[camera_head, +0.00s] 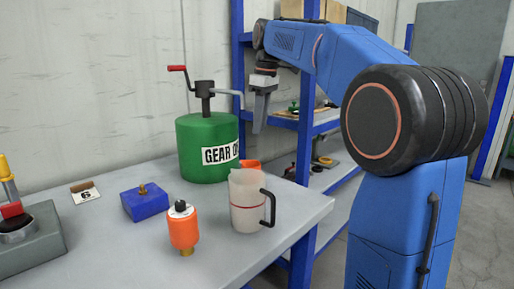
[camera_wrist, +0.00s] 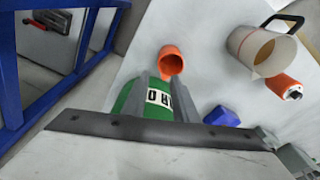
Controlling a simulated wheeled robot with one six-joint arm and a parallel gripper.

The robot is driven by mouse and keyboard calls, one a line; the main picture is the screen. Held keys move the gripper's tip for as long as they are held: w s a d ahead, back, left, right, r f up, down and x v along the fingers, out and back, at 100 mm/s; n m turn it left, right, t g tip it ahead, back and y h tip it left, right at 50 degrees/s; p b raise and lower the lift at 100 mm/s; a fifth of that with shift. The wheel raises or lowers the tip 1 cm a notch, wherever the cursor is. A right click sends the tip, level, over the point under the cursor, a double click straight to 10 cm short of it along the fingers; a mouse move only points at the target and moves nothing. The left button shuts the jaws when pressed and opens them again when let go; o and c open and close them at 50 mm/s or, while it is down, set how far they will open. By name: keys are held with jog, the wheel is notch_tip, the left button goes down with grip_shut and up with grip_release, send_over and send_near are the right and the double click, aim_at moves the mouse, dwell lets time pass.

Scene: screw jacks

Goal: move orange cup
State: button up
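The orange cup (camera_head: 250,166) is mostly hidden behind a clear jug on the table in the head view; only its upper part shows. In the wrist view the whole orange cup (camera_wrist: 172,62) shows, its mouth facing the camera, just beyond my fingertips. My gripper (camera_head: 259,128) hangs pointing down, above and beyond the cup, to the right of the green can. In the wrist view my gripper (camera_wrist: 163,80) has its two grey fingers apart with nothing held between them. It is apart from the cup.
The clear jug (camera_head: 246,204) with a black handle stands in front of the cup. The green gear oil can (camera_head: 195,150) with a pump stands close at its left. An orange bottle (camera_head: 183,229) and a blue block (camera_head: 145,203) are nearer left. A blue-framed shelf (camera_head: 306,150) stands behind.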

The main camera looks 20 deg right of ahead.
jog(key=f, duration=0.5)
jog(key=w+a+f, duration=0.1)
jog(key=f, duration=1)
jog(key=shift+w+a+f, duration=0.2)
grip_shut()
